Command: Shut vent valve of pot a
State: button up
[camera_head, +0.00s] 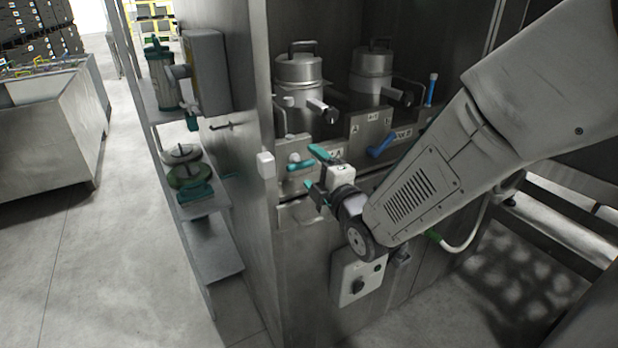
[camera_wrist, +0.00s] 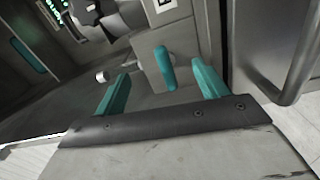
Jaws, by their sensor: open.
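Pot A (camera_head: 299,82) is a lidded metal pot at the left of the recess, with a label reading A below it. A small teal valve lever (camera_head: 300,165) sits on the panel under it, beside a pale round fitting. In the wrist view a teal lever (camera_wrist: 165,68) stands out between my fingers, with a gap on both sides. My gripper (camera_head: 309,167) has teal fingers, is open, and is in front of the panel near that lever. In the wrist view my gripper (camera_wrist: 161,71) holds nothing. Whether the lever is the vent valve cannot be told for sure.
A second lidded pot (camera_head: 371,72) stands to the right, with a blue lever (camera_head: 383,146) on the panel below. A control box with a knob (camera_head: 357,283) is lower down. A shelf rack (camera_head: 187,205) with valve parts stands left.

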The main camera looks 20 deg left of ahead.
jog(key=v, duration=0.6)
jog(key=shift+s+a+f, duration=0.15)
jog(key=shift+s+a, duration=0.15)
jog(key=shift+s, duration=0.05)
